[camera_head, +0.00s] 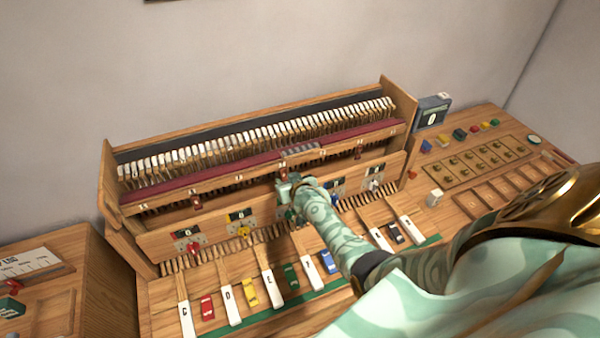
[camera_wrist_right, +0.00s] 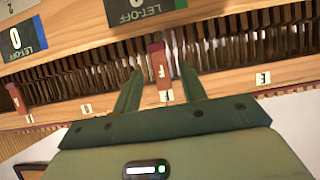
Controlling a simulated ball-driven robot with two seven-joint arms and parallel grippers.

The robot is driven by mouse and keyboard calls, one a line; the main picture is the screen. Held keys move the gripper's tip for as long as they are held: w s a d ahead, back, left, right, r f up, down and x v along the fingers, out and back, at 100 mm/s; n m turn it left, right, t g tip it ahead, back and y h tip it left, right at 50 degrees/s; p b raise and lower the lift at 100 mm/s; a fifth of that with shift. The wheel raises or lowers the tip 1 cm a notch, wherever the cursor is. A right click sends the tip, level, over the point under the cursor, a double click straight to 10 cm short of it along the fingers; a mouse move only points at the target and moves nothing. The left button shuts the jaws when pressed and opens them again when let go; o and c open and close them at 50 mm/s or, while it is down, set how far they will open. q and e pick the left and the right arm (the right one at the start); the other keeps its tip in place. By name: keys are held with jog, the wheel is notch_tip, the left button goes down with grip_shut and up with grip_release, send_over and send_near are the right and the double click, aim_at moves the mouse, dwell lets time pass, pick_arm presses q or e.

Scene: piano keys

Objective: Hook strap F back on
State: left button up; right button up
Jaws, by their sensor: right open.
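Strap F is a red tab marked F (camera_wrist_right: 158,75) in the right wrist view, hanging at a wooden rail with a pale end below it. My right gripper (camera_wrist_right: 160,66) is open, with one green finger on each side of the strap and gaps visible between. I cannot tell whether its lower end is hooked. In the head view, my right gripper (camera_head: 286,188) is at the middle of the piano action, in front of the rail. A small red tab (camera_head: 283,173) shows just above it. My left gripper is not in view.
Red tabs hang on the rail left (camera_head: 196,202) and right (camera_head: 358,149). Let-off panels (camera_head: 241,216) stand below the rail. Keys with coloured blocks (camera_head: 250,292) lie in front. A parts tray (camera_head: 530,185) is on the right bench.

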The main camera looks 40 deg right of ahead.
pick_arm(q)
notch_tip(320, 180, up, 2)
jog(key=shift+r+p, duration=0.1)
jog(key=shift+p, duration=0.35)
pick_arm(e)
jog(key=v, duration=1.4)
jog(key=shift+s, duration=0.15)
jog(key=shift+r, duration=0.15)
